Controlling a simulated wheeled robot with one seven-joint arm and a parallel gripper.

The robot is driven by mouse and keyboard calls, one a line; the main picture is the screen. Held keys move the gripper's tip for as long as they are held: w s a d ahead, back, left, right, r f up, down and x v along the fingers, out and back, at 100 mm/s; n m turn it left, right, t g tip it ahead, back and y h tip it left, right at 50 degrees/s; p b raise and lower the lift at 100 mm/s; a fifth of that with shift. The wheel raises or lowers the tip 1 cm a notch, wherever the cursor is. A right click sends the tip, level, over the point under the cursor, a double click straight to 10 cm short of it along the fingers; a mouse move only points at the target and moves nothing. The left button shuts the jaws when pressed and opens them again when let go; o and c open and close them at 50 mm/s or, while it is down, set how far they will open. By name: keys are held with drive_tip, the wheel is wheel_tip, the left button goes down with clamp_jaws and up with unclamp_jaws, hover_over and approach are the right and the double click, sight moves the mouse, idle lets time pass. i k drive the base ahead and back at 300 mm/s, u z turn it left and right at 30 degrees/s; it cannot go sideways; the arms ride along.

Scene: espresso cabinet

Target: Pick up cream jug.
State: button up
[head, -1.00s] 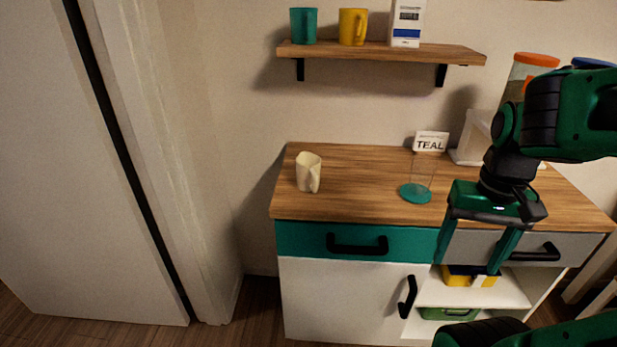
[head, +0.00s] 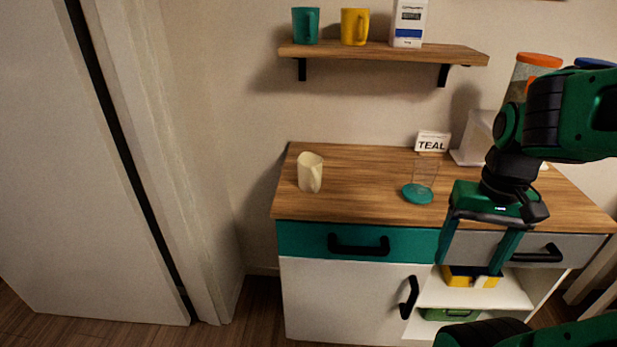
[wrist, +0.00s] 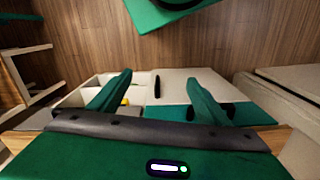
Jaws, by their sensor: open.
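The cream jug (head: 310,173) stands upright on the left part of the wooden counter top (head: 360,200) in the head view, its handle toward the front right. My gripper (head: 470,268) is open and empty, pointing down in front of the cabinet's right side, well to the right of the jug. The wrist view shows my two spread green fingers (wrist: 160,95) with nothing between them but the cabinet front and floor beyond. The jug does not show in the wrist view.
A clear glass with a teal base (head: 418,193) and a TEAL sign (head: 432,142) stand on the counter between jug and arm. A shelf (head: 380,54) above holds a teal mug (head: 305,26), a yellow mug (head: 354,27) and a carton (head: 408,24). The counter around the jug is clear.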

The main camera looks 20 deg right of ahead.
sight(310, 165)
drive_tip(key=u, duration=1.7)
drive_tip(key=k, duration=1.1)
drive_tip(key=z, duration=1.25)
drive_tip(key=i, duration=1.05)
drive_tip(key=u, duration=0.05)
